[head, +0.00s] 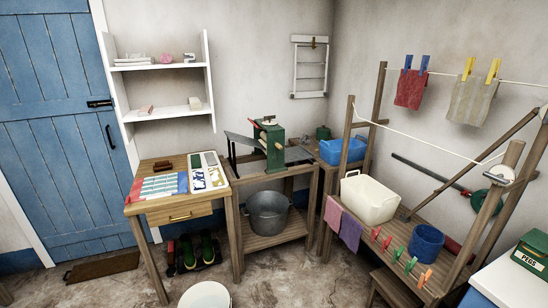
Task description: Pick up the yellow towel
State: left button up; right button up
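I see no plainly yellow towel. A dull beige cloth (471,101) hangs from the upper line at the right by two yellow pegs (480,69). A red cloth (410,89) hangs left of it by two blue pegs. A pink cloth (333,213) and a purple cloth (351,230) hang side by side over the near left edge of the wooden rack. A folded striped cloth (160,187) in blue, white and red lies on the small wooden table. Neither of my grippers is in view.
The wooden rack (410,222) holds a cream basin (368,199), a blue bucket (425,242) and several coloured pegs. A green mangle (270,145) stands above a metal bucket (268,212). A white basin (206,296) stands on the floor. Bare floor (300,270) lies in front.

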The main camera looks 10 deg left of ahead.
aim_at(215, 175)
jog(key=i+l+u, duration=0.15)
jog(key=i+u, duration=0.3)
jog(key=i, duration=0.15)
jog(key=i+l+u, duration=0.45)
jog(key=i, duration=0.15)
jog(key=i+l+u, duration=0.4)
jog(key=i+l, duration=0.05)
jog(key=i, duration=0.1)
